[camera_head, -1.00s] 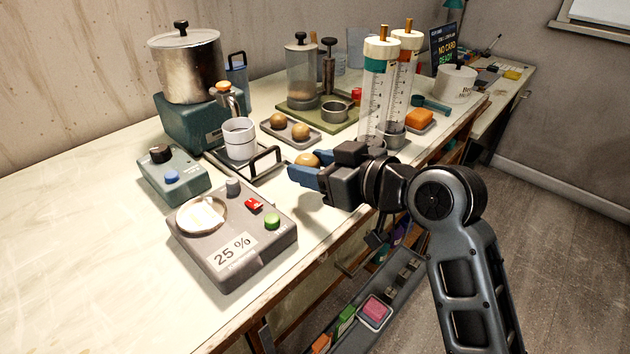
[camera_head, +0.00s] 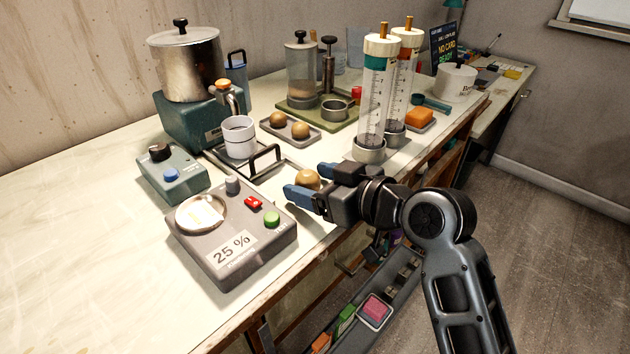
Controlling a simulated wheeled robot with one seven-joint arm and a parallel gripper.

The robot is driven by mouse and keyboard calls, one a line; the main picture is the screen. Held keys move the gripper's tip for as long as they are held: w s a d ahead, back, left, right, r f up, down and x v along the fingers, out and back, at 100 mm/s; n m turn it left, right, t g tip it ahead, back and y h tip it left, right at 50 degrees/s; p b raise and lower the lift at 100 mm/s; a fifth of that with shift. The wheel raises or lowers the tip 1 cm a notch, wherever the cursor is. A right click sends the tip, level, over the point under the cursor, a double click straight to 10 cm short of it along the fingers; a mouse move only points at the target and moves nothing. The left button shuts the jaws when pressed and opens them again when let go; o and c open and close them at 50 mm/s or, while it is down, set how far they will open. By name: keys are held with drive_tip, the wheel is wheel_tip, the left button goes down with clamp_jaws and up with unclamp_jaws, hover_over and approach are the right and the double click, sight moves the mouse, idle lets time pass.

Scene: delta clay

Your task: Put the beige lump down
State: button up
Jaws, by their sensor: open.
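The beige lump (camera_head: 307,179) is a round, tan ball near the front edge of the pale worktop (camera_head: 110,262). My gripper (camera_head: 312,184) comes in from the right with its blue fingers apart. The lump is at the fingertips, seen between and just beyond them. Its lower side is partly hidden by the near finger. Whether a finger still touches it, I cannot tell. It appears to be at worktop level, but its contact with the surface is hidden.
A grey scale reading 25 % (camera_head: 232,238) stands left of my gripper. A wire-handled tray with a white cup (camera_head: 239,138) is behind it. Two similar lumps sit on a small tray (camera_head: 288,136). Clear measuring cylinders (camera_head: 374,105) stand close behind my arm.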

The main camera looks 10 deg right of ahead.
drive_tip(key=shift+r, duration=0.15)
drive_tip(key=shift+s+d+r, duration=0.1)
drive_tip(key=shift+s+d, duration=0.05)
drive_tip(key=v, duration=1.1)
drive_tip(key=shift+s+d, duration=0.15)
drive_tip(key=shift+s, duration=0.05)
drive_tip(key=shift+r, duration=0.15)
